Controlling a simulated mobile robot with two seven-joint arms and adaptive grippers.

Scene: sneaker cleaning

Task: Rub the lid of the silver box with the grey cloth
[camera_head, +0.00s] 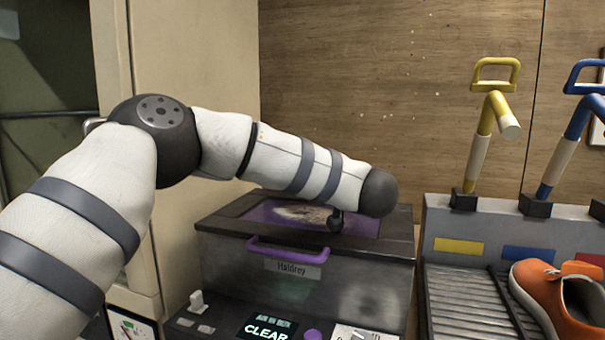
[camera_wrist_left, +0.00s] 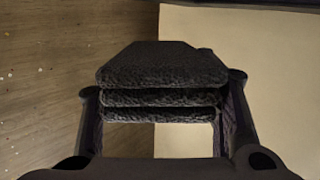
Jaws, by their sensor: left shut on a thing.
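The silver box (camera_head: 370,295) stands in the middle of the head view, its dark lid (camera_head: 222,222) shut. The lid has a purple-edged panel with a pale brownish patch, and a purple handle (camera_head: 290,254) sits at the front. My left arm reaches in from the left and passes above the lid. In the left wrist view my left gripper (camera_wrist_left: 162,90) is shut on the folded dark grey cloth (camera_wrist_left: 160,70), held between both fingers. In the head view my arm hides the cloth and most of the gripper; I cannot tell whether the cloth touches the lid.
A grey rack (camera_head: 440,215) with yellow and blue levers stands to the right, with an orange sneaker (camera_head: 545,295) on its ribbed surface. A control panel with a lit "CLEAR" display (camera_head: 266,328) is in front of the box. A cream cabinet (camera_head: 190,60) and wooden wall (camera_head: 400,90) stand behind.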

